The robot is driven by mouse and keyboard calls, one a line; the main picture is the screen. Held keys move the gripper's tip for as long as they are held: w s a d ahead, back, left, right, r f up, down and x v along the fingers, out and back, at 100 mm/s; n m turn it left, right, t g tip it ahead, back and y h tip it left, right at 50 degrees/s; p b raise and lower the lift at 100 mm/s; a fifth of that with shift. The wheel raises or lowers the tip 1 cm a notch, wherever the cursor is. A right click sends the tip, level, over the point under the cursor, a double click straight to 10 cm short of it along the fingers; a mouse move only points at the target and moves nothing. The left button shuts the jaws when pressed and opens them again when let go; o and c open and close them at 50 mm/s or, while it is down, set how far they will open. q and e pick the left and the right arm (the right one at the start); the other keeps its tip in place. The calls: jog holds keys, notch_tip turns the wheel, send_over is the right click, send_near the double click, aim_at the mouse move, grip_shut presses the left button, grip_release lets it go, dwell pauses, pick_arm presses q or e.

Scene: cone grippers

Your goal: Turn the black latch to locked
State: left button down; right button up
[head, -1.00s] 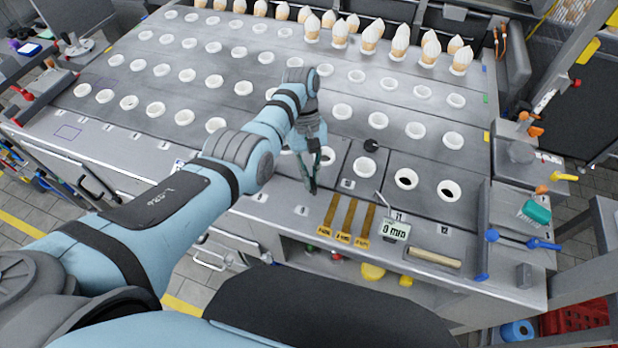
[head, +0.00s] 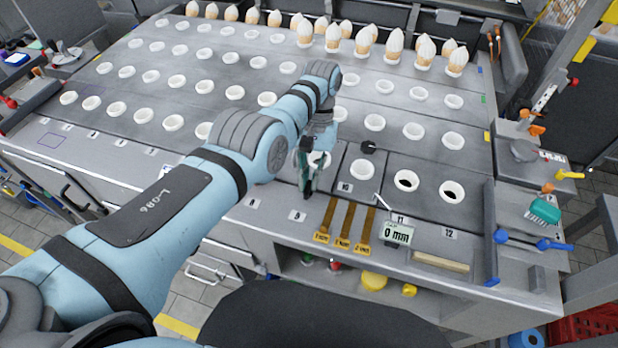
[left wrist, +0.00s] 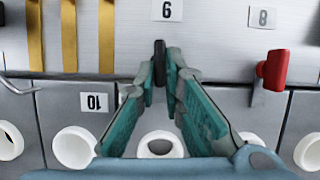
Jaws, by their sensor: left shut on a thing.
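The black latch (left wrist: 159,62) shows in the left wrist view as a short dark bar, lengthwise up the picture, just by the number 9 plate (left wrist: 168,10). My left gripper (left wrist: 160,82) has its two teal-padded fingers closed on the latch's near part. In the head view the left gripper (head: 306,190) points down at the front edge of the grey bench, behind the number 9 plate. The latch is mostly hidden there by the fingers. I cannot tell from its angle whether it is locked. My right gripper is not in view.
A red latch (left wrist: 272,68) sits beside the number 8 plate (left wrist: 263,17). White ring holders (head: 375,122) fill the bench; several cream cones (head: 393,48) stand at the back.

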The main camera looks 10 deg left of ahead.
pick_arm(q)
jog(key=c, duration=1.7)
grip_release()
